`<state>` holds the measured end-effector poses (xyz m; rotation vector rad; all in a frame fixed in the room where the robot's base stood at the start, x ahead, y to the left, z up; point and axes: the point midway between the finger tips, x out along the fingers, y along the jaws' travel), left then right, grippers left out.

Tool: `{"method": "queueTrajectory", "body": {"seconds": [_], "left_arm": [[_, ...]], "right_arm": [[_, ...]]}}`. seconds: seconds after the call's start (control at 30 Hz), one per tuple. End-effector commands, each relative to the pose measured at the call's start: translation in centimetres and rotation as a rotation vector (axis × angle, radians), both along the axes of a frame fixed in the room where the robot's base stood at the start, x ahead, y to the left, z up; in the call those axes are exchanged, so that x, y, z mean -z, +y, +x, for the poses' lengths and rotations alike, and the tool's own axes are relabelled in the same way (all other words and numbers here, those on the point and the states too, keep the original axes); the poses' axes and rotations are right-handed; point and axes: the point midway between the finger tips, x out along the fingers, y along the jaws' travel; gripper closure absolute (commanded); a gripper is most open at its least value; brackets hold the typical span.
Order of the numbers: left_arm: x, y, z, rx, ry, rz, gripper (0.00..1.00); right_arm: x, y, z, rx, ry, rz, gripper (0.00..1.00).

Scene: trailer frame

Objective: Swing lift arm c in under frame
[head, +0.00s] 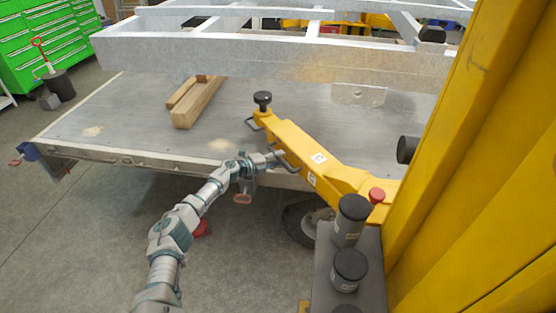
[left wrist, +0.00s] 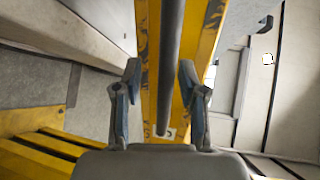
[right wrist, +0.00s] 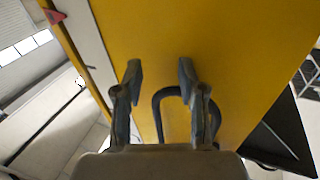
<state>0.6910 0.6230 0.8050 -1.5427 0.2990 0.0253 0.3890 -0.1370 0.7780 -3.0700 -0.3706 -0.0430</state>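The yellow lift arm (head: 330,178) bears a white label with a C and reaches from the yellow column out over the trailer deck's near edge. Its round black pad (head: 262,98) is at the far end, short of the grey frame (head: 250,52). My left gripper (head: 276,158) is at the arm's near side, by a handle. In the left wrist view my left gripper (left wrist: 160,75) is open, with a dark bar (left wrist: 170,50) between its fingers and gaps beside it. My right gripper (right wrist: 159,72) is open before a yellow surface, with a black loop handle (right wrist: 168,97) near its right finger.
A wooden block (head: 198,103) lies on the trailer deck (head: 110,115) left of the pad. Black cylinders (head: 350,220) stand on a grey stand at the lower right. The yellow column (head: 480,180) fills the right side. Floor at the lower left is clear.

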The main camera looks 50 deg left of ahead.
Motion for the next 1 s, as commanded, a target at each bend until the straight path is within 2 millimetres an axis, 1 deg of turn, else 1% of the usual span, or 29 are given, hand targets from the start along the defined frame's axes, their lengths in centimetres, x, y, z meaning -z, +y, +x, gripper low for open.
{"method": "queueTrajectory", "body": {"seconds": [0.17, 0.27, 0.37, 0.6, 0.7, 0.9, 1.0], "left_arm": [[-0.2, -0.2, -0.1, 0.0, -0.001, 0.001, 0.59], [-0.2, 0.0, -0.7, 0.0, 0.0, 0.002, 0.59], [-0.4, 0.2, -1.9, 0.002, 0.001, 0.003, 0.59], [-1.1, 1.1, -6.0, 0.002, 0.005, 0.002, 0.59], [-1.1, 1.6, -7.4, 0.0, 0.004, -0.001, 0.59], [-1.6, 2.0, -9.6, -0.001, 0.004, -0.002, 0.59], [-1.7, 2.2, -10.4, -0.002, 0.005, -0.003, 0.59]], "right_arm": [[-0.1, -0.1, -0.1, -0.002, -0.001, 0.001, 0.6], [-0.1, -0.2, -0.2, -0.002, -0.001, 0.002, 0.6], [-0.1, -0.2, -0.2, -0.002, -0.001, 0.002, 0.6], [-0.1, -0.1, -0.2, -0.001, -0.001, 0.0, 0.6], [-0.1, -0.1, -0.1, -0.001, -0.001, 0.0, 0.6], [-0.1, -0.1, -0.1, -0.001, -0.001, 0.001, 0.6], [-0.1, -0.2, -0.1, -0.001, -0.001, 0.002, 0.6]]}}
